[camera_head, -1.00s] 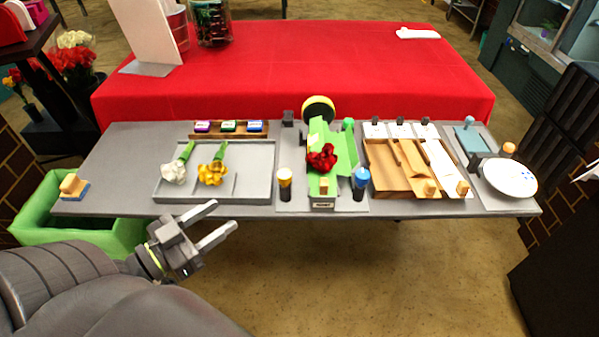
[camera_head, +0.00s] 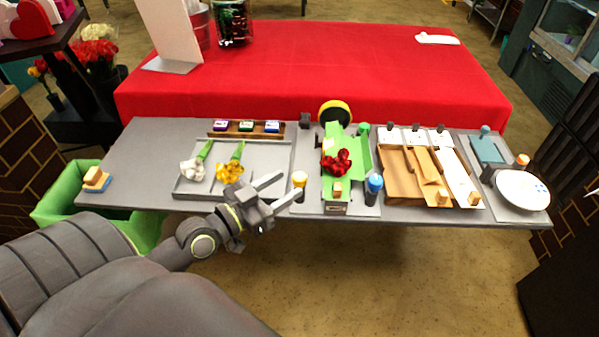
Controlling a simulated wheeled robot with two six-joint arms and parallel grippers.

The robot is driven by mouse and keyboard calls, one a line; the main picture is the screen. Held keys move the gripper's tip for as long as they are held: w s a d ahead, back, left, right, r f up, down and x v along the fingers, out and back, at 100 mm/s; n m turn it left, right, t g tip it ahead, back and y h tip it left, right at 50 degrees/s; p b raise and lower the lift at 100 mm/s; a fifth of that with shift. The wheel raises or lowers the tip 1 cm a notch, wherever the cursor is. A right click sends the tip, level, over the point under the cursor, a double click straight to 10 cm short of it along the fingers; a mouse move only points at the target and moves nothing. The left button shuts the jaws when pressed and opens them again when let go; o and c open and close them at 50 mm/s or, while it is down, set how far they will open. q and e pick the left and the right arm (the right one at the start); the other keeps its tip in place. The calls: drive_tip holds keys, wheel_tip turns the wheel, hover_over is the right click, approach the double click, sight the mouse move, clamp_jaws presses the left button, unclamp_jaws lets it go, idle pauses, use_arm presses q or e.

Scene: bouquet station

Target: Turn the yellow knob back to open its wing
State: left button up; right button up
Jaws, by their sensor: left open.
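The yellow knob (camera_head: 299,179) is a small yellow-topped post on a dark base at the front left of the wrapping station. The blue knob (camera_head: 373,184) stands to its right. Between them is the green wrapping cradle (camera_head: 356,150) with raised wings and a red flower (camera_head: 336,162) lying in it. My left gripper (camera_head: 283,190) is open and empty, its fingers pointing right toward the yellow knob. The fingertips are close to the knob; I cannot tell whether they touch it. The knob's base is partly hidden by a finger. My right gripper is not in view.
A grey tray (camera_head: 181,183) holds a white flower (camera_head: 193,170) and a yellow flower (camera_head: 229,172) left of the knob. A wooden rack (camera_head: 403,190) and a white plate (camera_head: 523,190) lie to the right. The floor before the table is clear.

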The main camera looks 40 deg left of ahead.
sight(294, 180)
use_arm(q)
drive_tip(key=shift+p+x, duration=0.45)
drive_tip(key=shift+x, duration=2.15)
drive_tip(key=c, duration=0.9)
